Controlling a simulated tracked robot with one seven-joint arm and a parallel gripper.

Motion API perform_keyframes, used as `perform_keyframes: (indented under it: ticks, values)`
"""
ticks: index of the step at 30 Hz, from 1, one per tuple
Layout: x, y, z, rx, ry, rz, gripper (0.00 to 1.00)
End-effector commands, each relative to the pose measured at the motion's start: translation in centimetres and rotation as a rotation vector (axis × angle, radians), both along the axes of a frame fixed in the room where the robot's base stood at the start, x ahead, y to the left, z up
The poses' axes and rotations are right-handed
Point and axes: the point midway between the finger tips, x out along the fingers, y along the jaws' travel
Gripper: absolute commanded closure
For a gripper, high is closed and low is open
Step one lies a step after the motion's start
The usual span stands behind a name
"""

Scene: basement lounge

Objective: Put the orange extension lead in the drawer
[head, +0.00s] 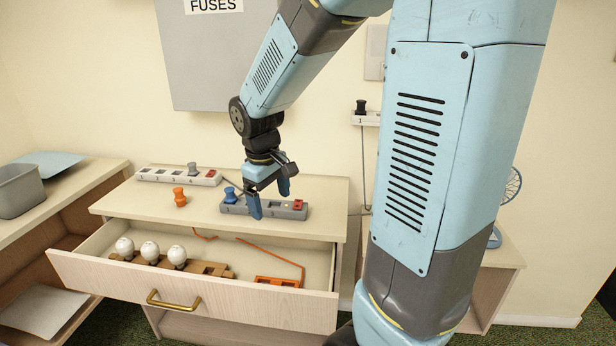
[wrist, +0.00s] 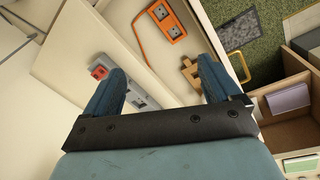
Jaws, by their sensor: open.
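The orange extension lead (head: 277,282) lies in the open drawer (head: 190,290), at its front right, partly hidden by the drawer front. Its orange cord runs back across the drawer floor. The lead's orange socket block also shows in the wrist view (wrist: 157,22), at the top middle. My gripper (head: 269,198) is open and empty above the cabinet top, over or just in front of a grey socket strip (head: 292,213); I cannot tell whether it touches the strip. In the wrist view, my gripper's two blue fingers stand apart (wrist: 160,76).
The drawer also holds a wooden strip with white bulbs (head: 150,251). On the cabinet top (head: 140,205) are an orange plug (head: 180,197), a blue plug (head: 229,195) and a white socket strip (head: 160,176). A grey bin (head: 15,190) stands at left.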

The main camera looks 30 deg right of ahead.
Motion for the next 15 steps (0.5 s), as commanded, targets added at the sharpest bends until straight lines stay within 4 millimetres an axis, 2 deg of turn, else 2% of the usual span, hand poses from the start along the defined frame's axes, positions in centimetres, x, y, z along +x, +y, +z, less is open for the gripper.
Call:
perform_keyframes:
  ticks: [1,6,15]
  values:
    - [-0.8,-0.3,1.3,0.013,-0.031,-0.028,0.10]
    - [-3.7,-1.0,4.6,0.057,-0.117,-0.117,0.10]
    - [-9.2,-1.8,9.2,0.137,-0.268,-0.269,0.10]
